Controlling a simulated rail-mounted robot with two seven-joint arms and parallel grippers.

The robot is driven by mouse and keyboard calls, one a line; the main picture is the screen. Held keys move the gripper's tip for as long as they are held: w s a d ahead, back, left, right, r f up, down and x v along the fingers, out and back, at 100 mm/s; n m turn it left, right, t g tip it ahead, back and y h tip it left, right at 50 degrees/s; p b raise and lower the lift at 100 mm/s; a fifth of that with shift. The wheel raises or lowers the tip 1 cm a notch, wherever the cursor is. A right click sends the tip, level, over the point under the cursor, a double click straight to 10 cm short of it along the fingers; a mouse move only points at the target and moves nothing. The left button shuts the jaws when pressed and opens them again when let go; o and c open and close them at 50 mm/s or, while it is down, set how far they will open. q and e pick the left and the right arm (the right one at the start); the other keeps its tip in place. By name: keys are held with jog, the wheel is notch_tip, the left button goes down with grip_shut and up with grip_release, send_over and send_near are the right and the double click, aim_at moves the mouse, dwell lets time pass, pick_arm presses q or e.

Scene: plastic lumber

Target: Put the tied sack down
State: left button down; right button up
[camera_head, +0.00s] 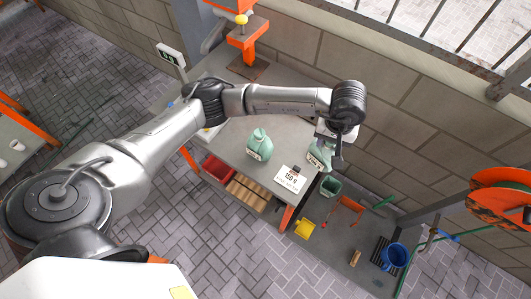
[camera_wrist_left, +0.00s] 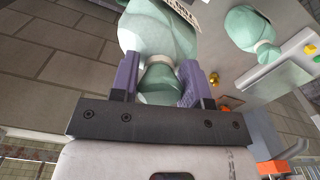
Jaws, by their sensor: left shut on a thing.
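A pale green tied sack (camera_head: 318,158) with a white label hangs below my left gripper (camera_head: 330,137), at the right end of the grey table (camera_head: 230,155). In the left wrist view the fingers (camera_wrist_left: 160,66) are shut on both sides of the sack's tied neck, with the bulging body (camera_wrist_left: 158,35) beyond them. Whether the sack touches the table cannot be told. A second green tied sack (camera_head: 259,145) stands on the table to its left; it also shows in the left wrist view (camera_wrist_left: 248,34). My right gripper is not in view.
A white card with print (camera_head: 290,179) lies at the table's front right corner. A red bin (camera_head: 217,169) and a wooden crate (camera_head: 248,192) sit below. A green bin (camera_head: 330,186), yellow item (camera_head: 304,228) and blue bucket (camera_head: 394,256) stand to the right. A block wall runs behind.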

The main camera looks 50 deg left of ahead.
pick_arm(q)
jog(key=shift+w+a+f+n, duration=0.2)
jog(key=shift+w+a+n, duration=0.25)
jog(key=shift+a, duration=0.2)
jog(key=shift+w+a+f+n, duration=0.2)
jog(key=shift+w+a+n, duration=0.1)
jog(key=shift+a+n, duration=0.3)
jog(key=shift+a+f+n, duration=0.15)
jog(key=shift+n, duration=0.1)
jog(key=a+f+p, duration=0.2)
jog(key=a+f, duration=0.8)
jog(key=a, duration=0.1)
jog(key=shift+s+f+p, duration=0.3)
jog(key=shift+s, duration=0.05)
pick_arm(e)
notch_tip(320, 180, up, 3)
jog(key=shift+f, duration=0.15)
pick_arm(q)
jog(key=shift+f, duration=0.15)
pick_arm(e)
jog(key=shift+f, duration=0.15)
